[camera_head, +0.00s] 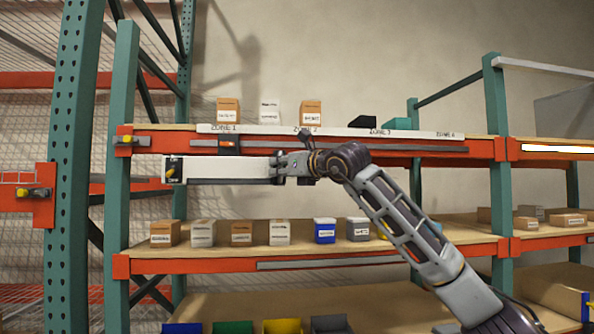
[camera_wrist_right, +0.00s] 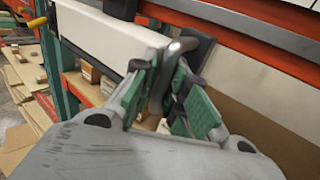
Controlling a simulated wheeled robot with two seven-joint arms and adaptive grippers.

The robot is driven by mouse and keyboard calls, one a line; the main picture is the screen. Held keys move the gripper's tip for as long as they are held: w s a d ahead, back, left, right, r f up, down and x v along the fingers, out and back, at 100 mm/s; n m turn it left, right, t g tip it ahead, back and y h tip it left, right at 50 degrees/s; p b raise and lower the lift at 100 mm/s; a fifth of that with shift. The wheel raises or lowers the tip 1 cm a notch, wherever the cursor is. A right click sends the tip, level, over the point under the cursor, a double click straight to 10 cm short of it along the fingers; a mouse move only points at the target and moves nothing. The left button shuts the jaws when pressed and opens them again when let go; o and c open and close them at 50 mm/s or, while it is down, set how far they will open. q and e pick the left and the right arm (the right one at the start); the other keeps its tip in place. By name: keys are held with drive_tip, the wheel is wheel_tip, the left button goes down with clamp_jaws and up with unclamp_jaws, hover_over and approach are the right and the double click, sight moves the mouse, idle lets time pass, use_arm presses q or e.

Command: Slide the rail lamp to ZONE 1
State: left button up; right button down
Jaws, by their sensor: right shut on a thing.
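The rail lamp (camera_head: 230,169) is a long white bar under the top shelf's front edge. Its left end has a switch block (camera_head: 174,170) reading OFF, with a yellow part. The lamp lies mostly below the ZONE 1 label (camera_head: 224,128); its right end is near the ZONE 2 label. My right gripper (camera_head: 280,166) is at the lamp's right end, partly hiding it. In the wrist view the white lamp body (camera_wrist_right: 105,35) runs up to my right gripper (camera_wrist_right: 163,92), whose green-padded fingers are closed around a grey curved handle (camera_wrist_right: 175,52). My left gripper is out of view.
A grey rail (camera_head: 350,147) runs along the red beam, with a small dark and orange piece (camera_head: 229,145) under ZONE 1. Labels for ZONE 3 and ZONE 4 lie further right. Boxes stand on the shelf above and the shelf below (camera_head: 300,244). A green post (camera_head: 122,100) stands left of the lamp.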

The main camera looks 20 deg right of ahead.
drive_tip(key=shift+w+a+r, duration=0.1)
drive_tip(key=shift+w+a, duration=0.1)
drive_tip(key=shift+a, duration=0.6)
drive_tip(key=c, duration=1.7)
unclamp_jaws()
drive_tip(key=shift+o, duration=1.1)
drive_tip(key=shift+w+a, duration=0.25)
drive_tip(key=shift+w, duration=0.05)
